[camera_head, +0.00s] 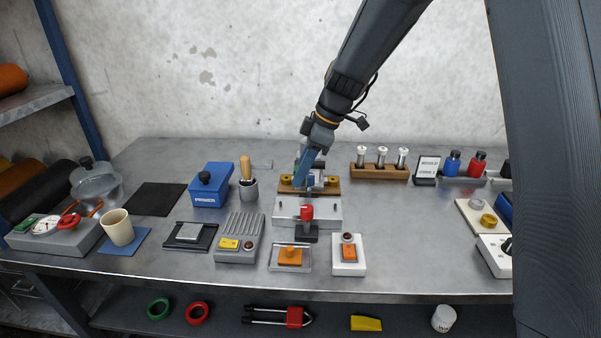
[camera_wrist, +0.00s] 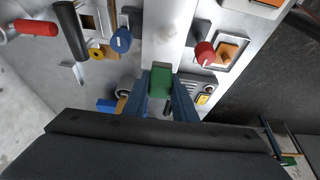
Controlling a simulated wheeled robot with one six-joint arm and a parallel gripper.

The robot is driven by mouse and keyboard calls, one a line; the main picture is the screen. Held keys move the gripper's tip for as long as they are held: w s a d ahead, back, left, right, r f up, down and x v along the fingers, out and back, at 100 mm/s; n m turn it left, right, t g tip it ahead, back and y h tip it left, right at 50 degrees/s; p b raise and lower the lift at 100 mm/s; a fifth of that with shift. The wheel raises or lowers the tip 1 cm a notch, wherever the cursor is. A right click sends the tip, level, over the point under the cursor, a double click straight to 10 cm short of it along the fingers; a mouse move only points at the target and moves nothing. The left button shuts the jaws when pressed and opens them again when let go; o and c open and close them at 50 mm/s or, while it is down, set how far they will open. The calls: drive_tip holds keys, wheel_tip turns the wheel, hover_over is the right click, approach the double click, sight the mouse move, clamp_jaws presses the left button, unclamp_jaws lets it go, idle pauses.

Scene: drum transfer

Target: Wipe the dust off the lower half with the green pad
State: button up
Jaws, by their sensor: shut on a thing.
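My gripper (camera_head: 303,172) reaches down over the middle of the bench. In the wrist view its two blue fingers (camera_wrist: 160,92) are shut on the green pad (camera_wrist: 160,80). The pad is hidden by the fingers in the head view. A pale silver metal block (camera_head: 328,210), which may be the lower half, lies just in front of my gripper, and a pale metal surface (camera_wrist: 165,32) shows beyond the pad in the wrist view. I cannot tell whether the pad touches it. Dust cannot be made out.
A red-knobbed tool (camera_head: 306,214) stands right in front of the silver block. A brown block fixture (camera_head: 330,187) is by my fingers. A blue primer box (camera_head: 211,187) and a brush in a cup (camera_head: 248,188) stand left, a vial rack (camera_head: 380,172) right.

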sight(295, 207)
drive_tip(key=shift+f+b, duration=1.55)
drive_tip(key=shift+f, duration=2.1)
drive_tip(key=shift+d+f, duration=0.15)
drive_tip(key=shift+f, duration=0.15)
drive_tip(key=shift+c, duration=0.4)
drive_tip(key=shift+s+d+f+p, duration=0.15)
drive_tip(key=shift+d+p, duration=0.35)
drive_tip(key=shift+d, duration=1.45)
clamp_jaws()
drive_tip(key=shift+a, duration=0.15)
drive_tip(key=a, duration=0.4)
drive_tip(key=shift+b, duration=0.3)
drive_tip(key=shift+r+p, duration=1.7)
drive_tip(key=shift+r, duration=2.5)
